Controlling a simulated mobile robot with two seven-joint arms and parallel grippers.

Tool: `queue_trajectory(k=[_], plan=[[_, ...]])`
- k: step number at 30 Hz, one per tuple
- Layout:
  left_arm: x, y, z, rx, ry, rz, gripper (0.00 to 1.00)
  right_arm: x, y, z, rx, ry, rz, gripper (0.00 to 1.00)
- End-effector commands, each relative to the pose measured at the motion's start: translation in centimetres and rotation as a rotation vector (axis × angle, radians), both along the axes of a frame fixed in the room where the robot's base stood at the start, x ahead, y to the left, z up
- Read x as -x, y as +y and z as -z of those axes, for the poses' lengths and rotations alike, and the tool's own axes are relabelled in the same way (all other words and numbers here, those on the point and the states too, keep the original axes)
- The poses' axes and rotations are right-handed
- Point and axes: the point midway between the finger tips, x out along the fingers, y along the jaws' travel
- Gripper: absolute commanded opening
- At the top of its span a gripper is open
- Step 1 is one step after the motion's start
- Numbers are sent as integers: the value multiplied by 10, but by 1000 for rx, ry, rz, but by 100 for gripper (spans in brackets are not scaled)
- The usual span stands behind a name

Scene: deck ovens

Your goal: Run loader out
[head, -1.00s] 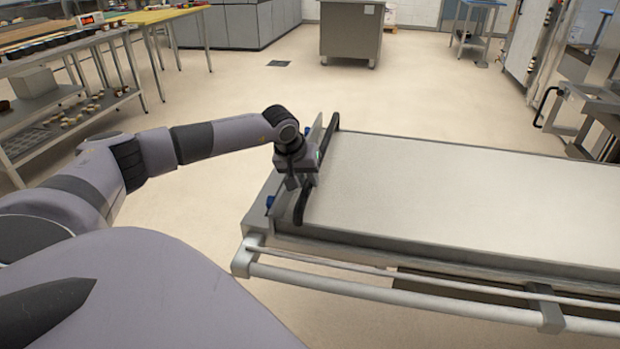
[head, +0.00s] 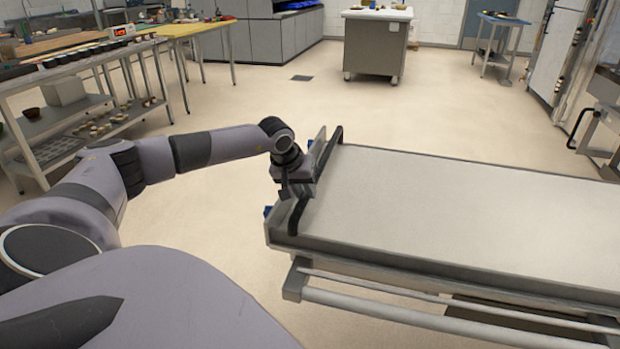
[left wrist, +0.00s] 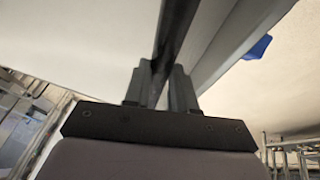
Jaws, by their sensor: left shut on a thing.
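The loader (head: 440,210) is a long, pale, flat deck in a grey metal frame, running from the middle to the right edge in the head view. A dark handle bar (head: 331,155) crosses its left end. My left gripper (head: 297,180) is shut on this bar near its middle; the fingers are partly hidden from the head. In the left wrist view, the fingers (left wrist: 163,88) close around the dark bar (left wrist: 175,35), with the pale deck beside it. My right gripper is out of view.
Metal rails (head: 420,312) run below the loader's near side. A shelf rack (head: 80,95) with goods stands at left, with a yellow-topped table (head: 195,30) behind. A grey cabinet (head: 375,45) stands at the back. Floor left of the loader and behind it is clear.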

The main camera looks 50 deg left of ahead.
Motion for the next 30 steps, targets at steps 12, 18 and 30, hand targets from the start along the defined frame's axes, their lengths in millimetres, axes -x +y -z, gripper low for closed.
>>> queue_trajectory(k=[12, 18, 30], plan=[[8, 13, 2, -12, 12, -10, 0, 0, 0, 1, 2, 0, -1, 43], [8, 14, 2, -13, 12, -10, 0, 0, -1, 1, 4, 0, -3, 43], [6, 11, 1, -7, 5, -6, 51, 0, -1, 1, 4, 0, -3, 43]])
